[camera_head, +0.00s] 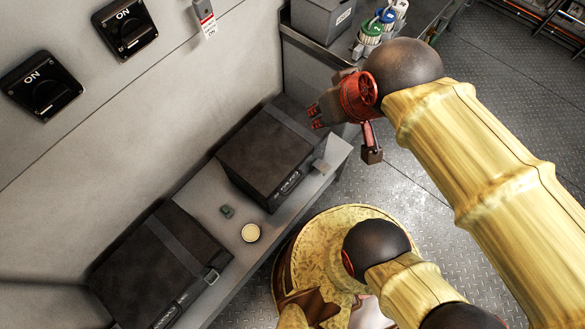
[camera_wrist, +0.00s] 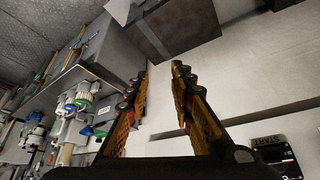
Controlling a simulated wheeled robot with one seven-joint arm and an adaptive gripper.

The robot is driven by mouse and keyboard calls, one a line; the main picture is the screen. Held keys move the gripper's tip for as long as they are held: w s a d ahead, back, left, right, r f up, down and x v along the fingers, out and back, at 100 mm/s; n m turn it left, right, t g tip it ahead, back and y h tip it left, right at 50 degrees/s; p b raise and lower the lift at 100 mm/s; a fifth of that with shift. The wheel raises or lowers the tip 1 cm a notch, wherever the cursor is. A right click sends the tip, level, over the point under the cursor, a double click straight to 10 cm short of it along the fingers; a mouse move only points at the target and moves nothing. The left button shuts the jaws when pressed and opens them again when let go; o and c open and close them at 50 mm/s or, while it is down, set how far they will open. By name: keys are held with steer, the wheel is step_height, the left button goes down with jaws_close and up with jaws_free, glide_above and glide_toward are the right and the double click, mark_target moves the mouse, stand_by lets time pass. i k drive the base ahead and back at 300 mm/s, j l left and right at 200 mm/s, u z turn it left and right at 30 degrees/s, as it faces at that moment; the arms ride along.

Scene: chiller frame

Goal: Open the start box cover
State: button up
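In the head view no START label can be read.
A second dark box (camera_head: 160,268) stands on the shelf (camera_head: 255,262), with a round pale disc (camera_head: 250,232) between the boxes. Two black ON switches (camera_head: 40,97) are on the wall. A grey bin (camera_head: 322,18) and bottles (camera_head: 370,32) stand at the back.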

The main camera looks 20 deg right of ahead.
mark_target(264, 154)
steer(key=k+j+u, duration=0.1)
steer(key=j, duration=0.35)
steer(key=k+j, duration=0.15)
steer(key=j, duration=0.3)
steer(key=k+j+u, duration=0.15)
steer(key=j, duration=0.3)
